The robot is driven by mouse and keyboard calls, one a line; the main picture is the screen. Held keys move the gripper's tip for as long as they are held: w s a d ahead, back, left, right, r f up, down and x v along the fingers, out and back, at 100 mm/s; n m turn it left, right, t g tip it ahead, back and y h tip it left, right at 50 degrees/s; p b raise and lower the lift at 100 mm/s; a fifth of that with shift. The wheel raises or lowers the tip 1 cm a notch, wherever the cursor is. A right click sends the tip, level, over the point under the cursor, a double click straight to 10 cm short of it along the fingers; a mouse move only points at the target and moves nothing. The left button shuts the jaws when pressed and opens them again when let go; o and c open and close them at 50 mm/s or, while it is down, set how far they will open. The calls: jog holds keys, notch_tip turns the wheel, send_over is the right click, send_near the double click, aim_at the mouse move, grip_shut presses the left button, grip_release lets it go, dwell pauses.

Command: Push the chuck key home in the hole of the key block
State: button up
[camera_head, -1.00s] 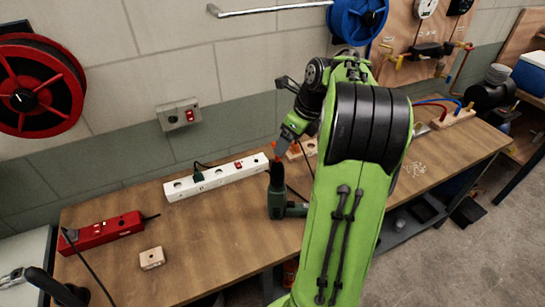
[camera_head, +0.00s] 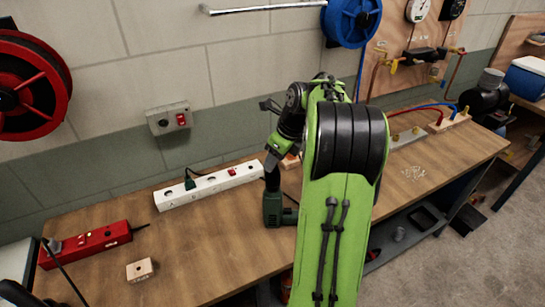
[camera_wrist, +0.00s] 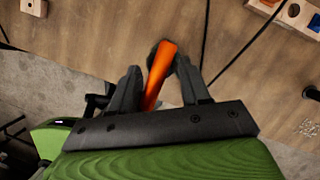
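A bright orange bar (camera_wrist: 160,73), perhaps the chuck key's handle, lies between the two dark fingers of my gripper (camera_wrist: 158,78) in the wrist view. Its near end runs toward the palm. Any shank or tip is hidden, and I cannot tell whether both fingers press on it. In the head view my gripper (camera_head: 271,162) is low at the top of an upright green drill (camera_head: 272,208). A small wooden block with a hole (camera_head: 140,270), perhaps the key block, sits apart at the bench's front left. It also shows in the wrist view (camera_wrist: 33,7).
A white power strip (camera_head: 208,186) lies behind and left of the drill. Another wooden block (camera_head: 290,161) is partly hidden behind my arm. The bench between the drill and the small block is clear.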

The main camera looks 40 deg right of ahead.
grip_shut()
jog(key=shift+r+p, duration=1.3)
jog(key=shift+p, duration=0.35)
notch_tip(320, 180, up, 3)
jog(key=p, duration=0.4)
jog(key=shift+f, duration=0.1)
